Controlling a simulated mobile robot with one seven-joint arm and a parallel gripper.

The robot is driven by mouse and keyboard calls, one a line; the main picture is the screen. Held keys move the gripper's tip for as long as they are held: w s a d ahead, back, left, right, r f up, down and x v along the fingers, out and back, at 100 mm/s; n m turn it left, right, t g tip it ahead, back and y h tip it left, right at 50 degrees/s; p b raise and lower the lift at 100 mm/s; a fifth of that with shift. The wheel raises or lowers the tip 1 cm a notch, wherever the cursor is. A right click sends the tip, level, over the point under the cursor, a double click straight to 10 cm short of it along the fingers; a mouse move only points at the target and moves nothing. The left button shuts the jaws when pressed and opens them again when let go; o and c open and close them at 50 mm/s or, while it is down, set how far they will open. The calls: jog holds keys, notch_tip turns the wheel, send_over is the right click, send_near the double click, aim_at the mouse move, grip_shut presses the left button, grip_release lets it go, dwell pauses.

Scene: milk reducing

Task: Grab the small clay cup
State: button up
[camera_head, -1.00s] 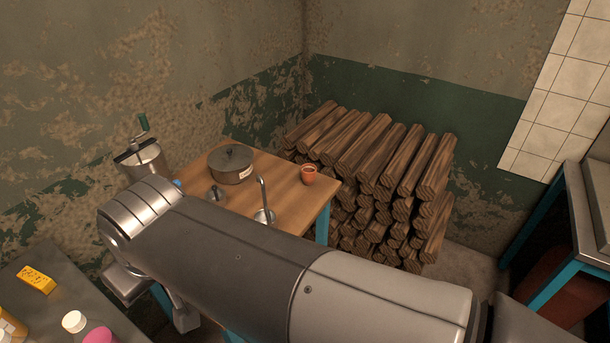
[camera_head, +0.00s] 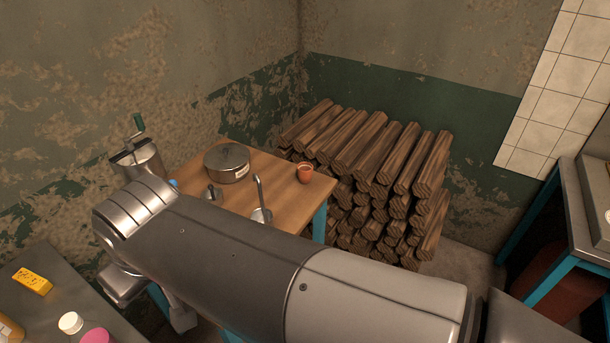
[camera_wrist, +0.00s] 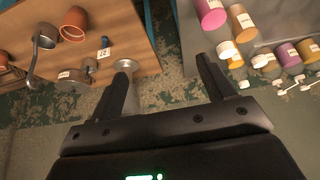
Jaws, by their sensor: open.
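A small orange-brown clay cup (camera_head: 304,174) stands upright near the far right corner of the wooden table (camera_head: 285,190) in the head view. In the wrist view an orange-brown clay vessel (camera_wrist: 73,22) is at the upper left, and a reddish thing (camera_wrist: 3,60) is cut by the left edge. I cannot tell which of these is the same cup. My gripper (camera_wrist: 162,75) is open and empty in the wrist view, its fingers pointing up the picture, apart from both. In the head view my arm hides the gripper and part of the table.
A grey pot (camera_head: 228,164), a ladle (camera_head: 261,212) and a metal mill (camera_head: 138,158) with a green handle stand left of the cup. Stacked firewood (camera_head: 385,185) lies beyond the table.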

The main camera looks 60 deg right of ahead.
jog(key=w+d+r+g, duration=0.1)
jog(key=w+d+r, duration=0.2)
jog(key=w+d, duration=0.65)
jog(key=w+d+f+m+g, duration=0.1)
jog(key=w+d, duration=0.3)
jog(key=d, duration=0.4)
jog(key=w+d+f+m, duration=0.1)
jog(key=w+d, duration=0.2)
jog(key=d, duration=0.5)
jog(key=g, duration=0.2)
send_over(305, 174)
jog(key=d, duration=0.1)
notch_tip(305, 174, down, 18)
jog(key=f, duration=0.3)
jog(key=w+f, duration=0.1)
jog(key=f, duration=0.1)
jog(key=shift+d+f, duration=0.25)
jog(key=f, duration=0.3)
jog(key=d+f, duration=0.1)
jog(key=f, duration=0.1)
jog(key=shift+w, duration=0.3)
jog(key=shift+a, duration=0.1)
jog(key=c, duration=1.1)
